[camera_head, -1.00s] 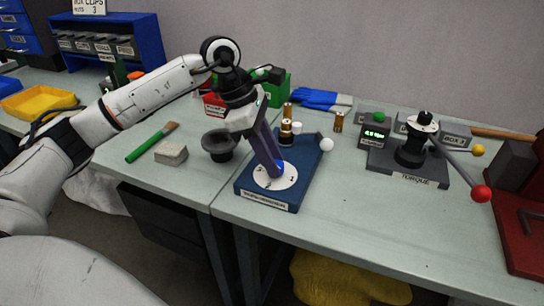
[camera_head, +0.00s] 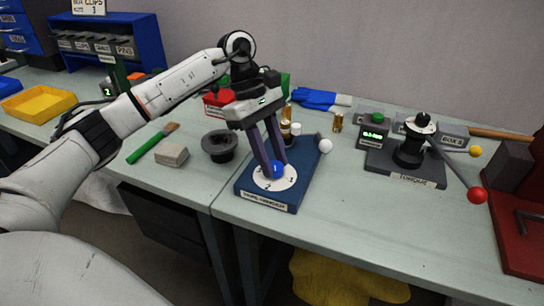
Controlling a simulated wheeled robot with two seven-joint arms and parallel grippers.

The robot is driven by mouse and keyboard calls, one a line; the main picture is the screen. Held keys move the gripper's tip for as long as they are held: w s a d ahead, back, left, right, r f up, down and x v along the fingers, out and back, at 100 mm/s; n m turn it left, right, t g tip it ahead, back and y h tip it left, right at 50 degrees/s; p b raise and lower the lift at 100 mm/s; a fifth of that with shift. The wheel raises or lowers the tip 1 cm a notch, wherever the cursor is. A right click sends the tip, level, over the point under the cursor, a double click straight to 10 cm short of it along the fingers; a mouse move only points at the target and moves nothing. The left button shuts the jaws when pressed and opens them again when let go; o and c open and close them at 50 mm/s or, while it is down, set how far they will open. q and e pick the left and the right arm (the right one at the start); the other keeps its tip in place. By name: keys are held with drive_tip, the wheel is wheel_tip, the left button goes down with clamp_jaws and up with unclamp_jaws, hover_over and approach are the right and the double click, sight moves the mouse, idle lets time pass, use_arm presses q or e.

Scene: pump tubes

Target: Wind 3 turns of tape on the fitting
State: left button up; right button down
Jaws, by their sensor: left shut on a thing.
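My left gripper (camera_head: 270,166) points down at the blue winding base (camera_head: 250,197) with both dark fingers showing. It is shut on a blue knob (camera_head: 277,170) at the middle of a white dial (camera_head: 262,183) with markings. A brass fitting (camera_head: 286,134) stands at the back of the base, partly hidden behind the fingers. A small white roll (camera_head: 296,129), perhaps the tape, is beside it. I cannot see whether tape is on the fitting. My right gripper is not in view.
A dark funnel-like cup (camera_head: 219,146), a grey block (camera_head: 172,155) and a green-handled brush (camera_head: 150,146) lie left of the base. A torque stand (camera_head: 408,166) with a red-ended lever is at right. The front right tabletop is clear.

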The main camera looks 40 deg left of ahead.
use_arm(q)
drive_tip(key=shift+d, duration=0.1)
drive_tip(key=m+g, duration=0.1)
drive_tip(key=m, duration=0.2)
idle(0.3)
drive_tip(key=o, duration=0.9)
drive_tip(key=shift+o, duration=0.2)
